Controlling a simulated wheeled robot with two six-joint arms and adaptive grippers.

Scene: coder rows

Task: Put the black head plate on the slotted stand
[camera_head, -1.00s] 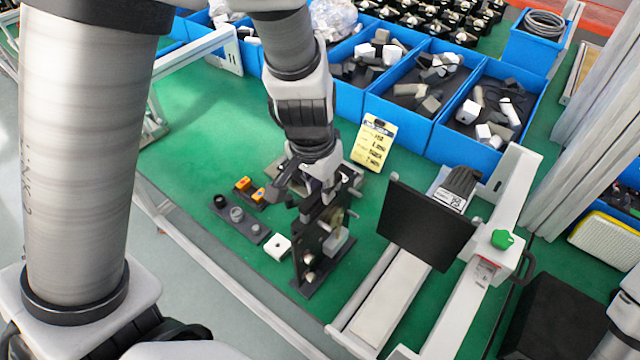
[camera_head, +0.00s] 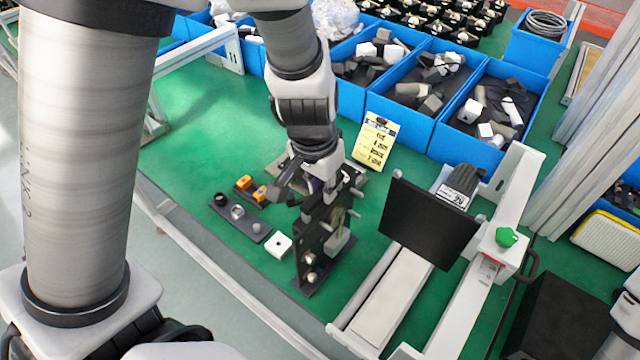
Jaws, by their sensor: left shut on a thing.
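My left gripper (camera_head: 299,190) reaches down over the green bench top and is shut on the upper part of a dark upright plate, which looks like the black head plate (camera_head: 311,236). The plate carries light round knobs and pins on its face. Its lower end is at a dark flat foot (camera_head: 311,287), which may belong to the slotted stand. I cannot tell whether the plate is seated or only close to it. The fingers hide part of the plate's top. My right gripper is not in view.
A dark strip with round parts (camera_head: 240,218), orange parts (camera_head: 259,192) and a white block (camera_head: 278,243) lie left of the plate. A yellow card (camera_head: 375,141) stands behind. A black screen (camera_head: 428,224) and white rails (camera_head: 398,296) are right. Blue bins (camera_head: 470,150) line the back.

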